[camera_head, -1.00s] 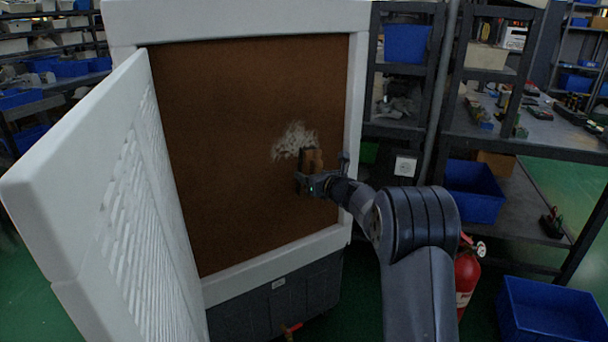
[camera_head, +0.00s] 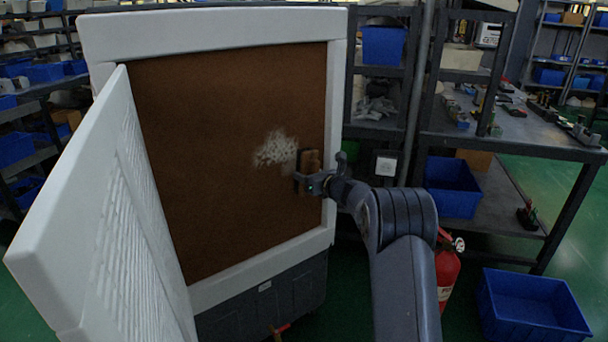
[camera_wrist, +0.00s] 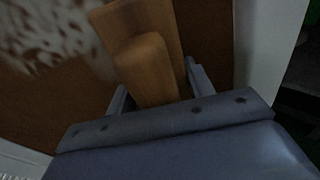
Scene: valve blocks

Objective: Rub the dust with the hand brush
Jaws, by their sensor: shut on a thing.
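The dust (camera_head: 276,149) is a pale, speckled patch on the brown panel (camera_head: 215,200) inside the white-framed cabinet; it also shows at the upper left of the wrist view (camera_wrist: 60,35). My gripper (camera_head: 312,182) is shut on the hand brush (camera_head: 309,161), a brown wooden block with a handle. In the wrist view the brush (camera_wrist: 145,60) stands between my two fingers (camera_wrist: 155,88). The brush is just right of the dust, in front of the panel near its right edge. Its bristles are mostly hidden, and I cannot tell whether they touch the panel.
The white louvred door (camera_head: 100,215) stands open at the left. The cabinet's white frame (camera_head: 335,130) borders the panel close to my gripper. Shelves with blue bins (camera_head: 453,187), a red fire extinguisher (camera_head: 447,270) and a blue crate (camera_head: 530,310) are at the right.

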